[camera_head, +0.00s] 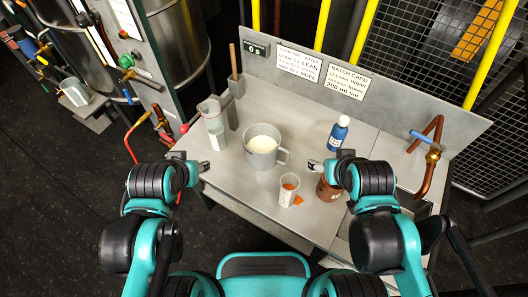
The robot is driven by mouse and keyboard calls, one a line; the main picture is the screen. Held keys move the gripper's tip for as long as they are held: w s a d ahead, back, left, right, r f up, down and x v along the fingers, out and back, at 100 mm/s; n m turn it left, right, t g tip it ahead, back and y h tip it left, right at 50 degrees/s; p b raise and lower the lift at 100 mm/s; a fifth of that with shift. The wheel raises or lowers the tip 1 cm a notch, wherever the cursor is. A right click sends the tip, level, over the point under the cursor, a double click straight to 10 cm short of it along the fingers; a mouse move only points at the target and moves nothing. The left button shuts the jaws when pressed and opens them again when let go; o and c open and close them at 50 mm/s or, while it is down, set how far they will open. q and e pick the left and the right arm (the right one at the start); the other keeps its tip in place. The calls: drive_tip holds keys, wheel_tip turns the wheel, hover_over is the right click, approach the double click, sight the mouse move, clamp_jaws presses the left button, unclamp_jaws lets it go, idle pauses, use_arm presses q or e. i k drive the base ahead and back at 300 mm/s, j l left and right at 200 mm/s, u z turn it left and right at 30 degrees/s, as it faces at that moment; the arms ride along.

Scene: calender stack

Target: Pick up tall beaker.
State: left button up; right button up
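The tall beaker (214,128) is a clear, pale-tinted vessel standing upright at the back left of the metal bench (225,186). A grey post with a wooden handle stands just right of it. My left gripper (205,166) is at the bench's left edge, in front of the beaker and apart from it. My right gripper (313,164) is over the bench, right of the grey mug and close to the brown jar. Both grippers look small and edge-on, so their finger openings are unclear. Nothing is visibly held.
A grey mug (263,148) of whitish liquid stands mid-bench. A small cup (288,190) with orange contents, a brown jar (327,190) and a blue bottle (339,133) stand to the right. A copper pipe (430,165) is at the right edge. A panel with cards (345,84) closes the back.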

sight(289, 183)
drive_tip(key=k+l, duration=0.25)
drive_tip(key=k, duration=0.15)
drive_tip(key=k+l+u, duration=0.1)
drive_tip(key=k, duration=0.3)
drive_tip(key=k+l, duration=0.3)
drive_tip(key=k, duration=0.15)
